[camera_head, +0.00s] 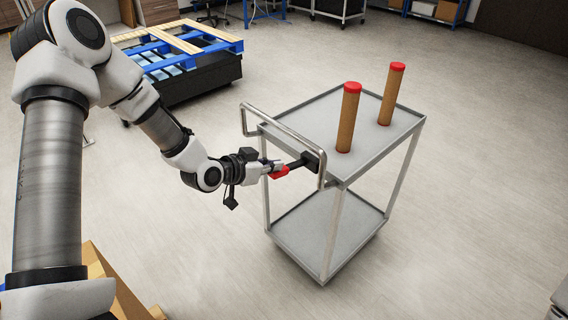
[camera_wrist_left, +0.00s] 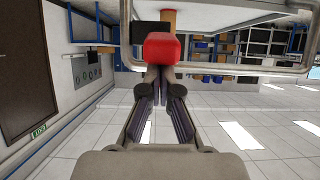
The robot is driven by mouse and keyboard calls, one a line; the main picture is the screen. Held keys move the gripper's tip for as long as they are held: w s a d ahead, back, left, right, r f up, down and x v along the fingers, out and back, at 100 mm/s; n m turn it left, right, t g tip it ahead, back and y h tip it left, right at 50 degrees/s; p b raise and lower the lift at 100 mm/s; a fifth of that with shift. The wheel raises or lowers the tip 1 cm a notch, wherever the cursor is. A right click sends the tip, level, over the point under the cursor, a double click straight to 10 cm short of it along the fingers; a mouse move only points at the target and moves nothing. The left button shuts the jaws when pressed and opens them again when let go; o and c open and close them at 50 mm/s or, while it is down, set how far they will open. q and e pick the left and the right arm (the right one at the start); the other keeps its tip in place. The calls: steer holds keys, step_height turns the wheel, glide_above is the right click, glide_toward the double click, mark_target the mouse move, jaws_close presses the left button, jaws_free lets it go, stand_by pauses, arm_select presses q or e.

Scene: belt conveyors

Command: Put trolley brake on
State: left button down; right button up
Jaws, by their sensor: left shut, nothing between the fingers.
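The grey two-shelf trolley (camera_head: 300,105) stands in the middle right of the head view. Its metal push handle (camera_head: 283,127) faces my left arm. A brake lever with a red grip (camera_head: 279,172) and a black mount (camera_head: 311,160) sits at the handle's near end. My left gripper (camera_head: 272,169) is shut and empty, with its fingertips right at the red grip. In the left wrist view the red grip (camera_wrist_left: 161,48) is just beyond the closed fingertips (camera_wrist_left: 161,72), in front of the black mount (camera_wrist_left: 151,33). I cannot tell whether they touch. My right gripper is out of view.
Two brown tubes with red caps (camera_head: 348,117) (camera_head: 391,94) stand on the trolley's top shelf. A blue pallet (camera_head: 225,38) rests on a black base behind. A cardboard box (camera_head: 105,270) is at the lower left. The floor around the trolley is clear.

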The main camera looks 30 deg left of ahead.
arm_select(q)
step_height(320, 180, down, 7)
steer(key=s+t+h+b, duration=0.1)
steer(key=t+b, duration=0.4)
steer(key=b, duration=0.9)
steer(key=shift+s+f+h, duration=0.15)
steer(key=shift+f+h, duration=0.05)
steer(key=shift+h, duration=0.2)
steer(key=shift+a+f, duration=0.1)
